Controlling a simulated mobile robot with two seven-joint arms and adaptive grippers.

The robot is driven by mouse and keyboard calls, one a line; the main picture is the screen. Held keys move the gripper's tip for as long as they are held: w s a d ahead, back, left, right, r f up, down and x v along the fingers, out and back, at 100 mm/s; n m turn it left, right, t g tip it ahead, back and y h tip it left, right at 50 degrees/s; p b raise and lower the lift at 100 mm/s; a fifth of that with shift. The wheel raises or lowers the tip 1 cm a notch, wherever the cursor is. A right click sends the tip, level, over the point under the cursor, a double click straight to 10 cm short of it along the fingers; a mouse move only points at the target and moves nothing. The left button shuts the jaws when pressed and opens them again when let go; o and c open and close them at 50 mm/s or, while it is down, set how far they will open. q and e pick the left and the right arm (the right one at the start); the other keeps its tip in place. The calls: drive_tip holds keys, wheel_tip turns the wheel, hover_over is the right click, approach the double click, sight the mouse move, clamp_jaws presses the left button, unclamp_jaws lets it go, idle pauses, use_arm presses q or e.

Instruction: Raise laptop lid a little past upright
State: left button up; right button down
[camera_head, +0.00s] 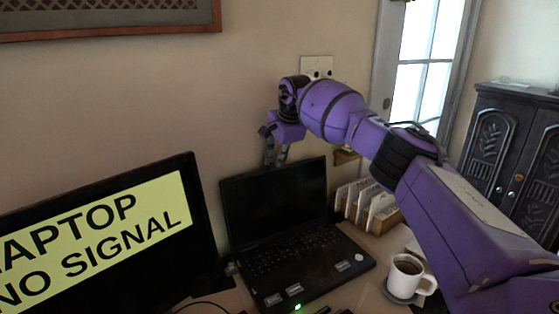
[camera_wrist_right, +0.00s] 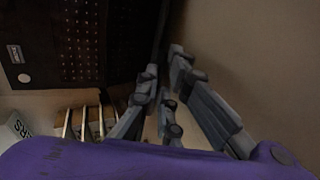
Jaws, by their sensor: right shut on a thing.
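The black laptop stands open on the desk, its keyboard base (camera_head: 305,262) flat and its dark lid (camera_head: 272,203) raised to about upright. I cannot tell the exact lid angle. My right gripper (camera_head: 276,160) reaches down from above to the lid's top edge and is shut on it. In the right wrist view, the fingers (camera_wrist_right: 165,82) point at the lid, seen nearly edge-on, with the laptop keyboard (camera_wrist_right: 82,45) to the left. The fingers hide part of the lid's edge. My left gripper is not in view.
A monitor (camera_head: 95,240) reading "LAPTOP NO SIGNAL" stands close at left. A file holder with cards (camera_head: 368,205) is right of the lid. A white coffee cup (camera_head: 408,275) on a saucer stands right of the base. The wall is behind the laptop.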

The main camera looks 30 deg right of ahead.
drive_tip(key=shift+r, duration=0.2)
drive_tip(key=c, duration=2)
unclamp_jaws()
drive_tip(key=shift+f, duration=0.1)
drive_tip(key=v, duration=1.2)
drive_tip(key=shift+s, duration=0.1)
